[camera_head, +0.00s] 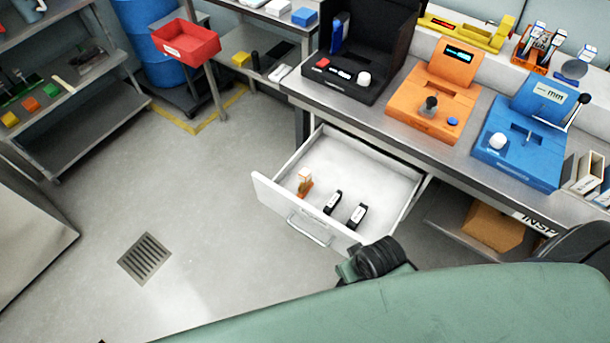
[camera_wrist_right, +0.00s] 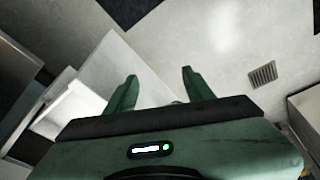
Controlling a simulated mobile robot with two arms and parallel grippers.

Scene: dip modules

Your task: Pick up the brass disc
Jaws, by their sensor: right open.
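I cannot make out a brass disc in either view. An open white drawer (camera_head: 284,217) under the workbench holds a small orange-brown item (camera_head: 304,183) and two black modules with white labels (camera_head: 333,202) (camera_head: 357,215). My right gripper (camera_wrist_right: 160,76) shows in the right wrist view with its two green fingers apart and nothing between them. It is over the floor beside a white drawer-like shape. In the head view my green arm fills the bottom right, and its fingers cannot be made out. My left gripper is in neither view.
The workbench carries a black case (camera_head: 345,75), an orange device (camera_head: 435,105) and a blue device (camera_head: 522,150). A red bin (camera_head: 186,42) stands at the back left near a blue barrel (camera_head: 150,30). The floor around the drain grate (camera_head: 145,258) is clear.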

